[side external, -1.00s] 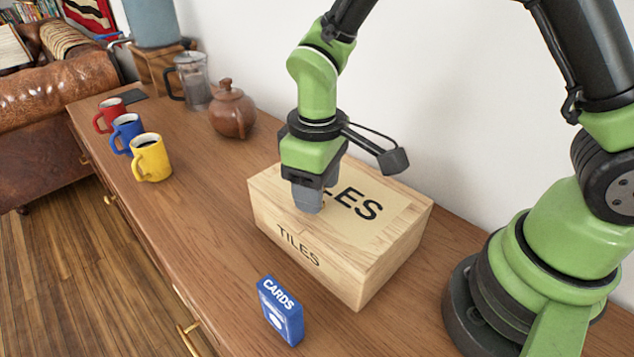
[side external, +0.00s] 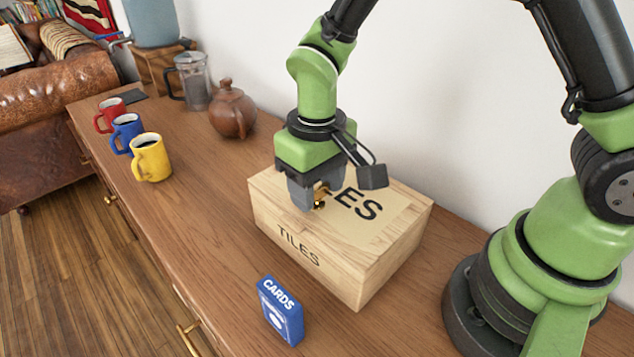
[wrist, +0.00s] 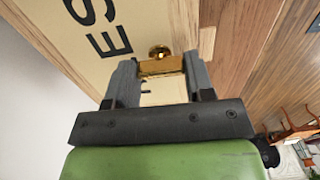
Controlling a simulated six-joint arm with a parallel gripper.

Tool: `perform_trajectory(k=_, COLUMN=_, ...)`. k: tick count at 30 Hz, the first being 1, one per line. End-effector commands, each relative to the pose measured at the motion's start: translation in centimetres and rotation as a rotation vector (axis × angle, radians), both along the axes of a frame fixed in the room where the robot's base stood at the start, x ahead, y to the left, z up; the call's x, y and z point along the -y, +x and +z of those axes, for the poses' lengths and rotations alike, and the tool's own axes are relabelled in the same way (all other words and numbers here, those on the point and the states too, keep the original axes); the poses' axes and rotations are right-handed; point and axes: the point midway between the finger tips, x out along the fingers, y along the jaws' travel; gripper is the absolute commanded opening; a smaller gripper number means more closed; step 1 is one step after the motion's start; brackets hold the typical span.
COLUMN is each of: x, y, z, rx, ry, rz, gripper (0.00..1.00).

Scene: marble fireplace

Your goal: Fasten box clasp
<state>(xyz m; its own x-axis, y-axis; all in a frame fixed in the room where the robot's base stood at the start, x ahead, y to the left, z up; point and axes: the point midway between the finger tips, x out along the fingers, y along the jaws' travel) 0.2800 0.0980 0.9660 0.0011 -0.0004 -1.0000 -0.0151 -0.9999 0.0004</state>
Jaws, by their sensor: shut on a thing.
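A pale wooden box (side external: 370,274) marked TILES stands on the wooden sideboard with its lid down. A small brass clasp (side external: 320,196) sits at the lid's front edge, partly hidden by my gripper. In the wrist view, the brass clasp (wrist: 160,65) lies between my two grey fingers, with a round brass knob just beyond it. My gripper (side external: 310,204) points down at the top front of the box and is shut on the clasp. It also shows in the wrist view (wrist: 158,76). I cannot tell whether the clasp is engaged.
A blue CARDS box (side external: 280,312) stands in front of the wooden box. Yellow (side external: 151,158), blue (side external: 127,133) and red (side external: 110,115) mugs line the left side. A brown teapot (side external: 232,110) and a glass press (side external: 190,82) stand behind. The white wall is close behind the box.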

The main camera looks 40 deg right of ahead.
Motion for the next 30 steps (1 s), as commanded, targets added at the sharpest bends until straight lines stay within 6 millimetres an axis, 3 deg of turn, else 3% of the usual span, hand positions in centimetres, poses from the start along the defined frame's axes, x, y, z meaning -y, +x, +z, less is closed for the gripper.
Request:
perform_trajectory(k=5, x=0.0, y=0.0, z=0.0, rx=0.001, ry=0.001, rz=-0.002, gripper=0.25)
perform_trajectory(k=6, x=0.0, y=0.0, z=0.0, rx=0.001, ry=0.001, rz=-0.002, gripper=0.55)
perform_trajectory(k=9, x=0.0, y=0.0, z=0.0, rx=0.001, ry=0.001, rz=-0.002, gripper=0.74)
perform_trajectory(k=20, x=0.0, y=0.1, z=0.7, rx=0.003, ry=0.002, rz=0.000, gripper=0.74)
perform_trajectory(k=30, x=0.0, y=0.1, z=7.1, rx=0.007, ry=0.002, rz=-0.001, gripper=0.74)
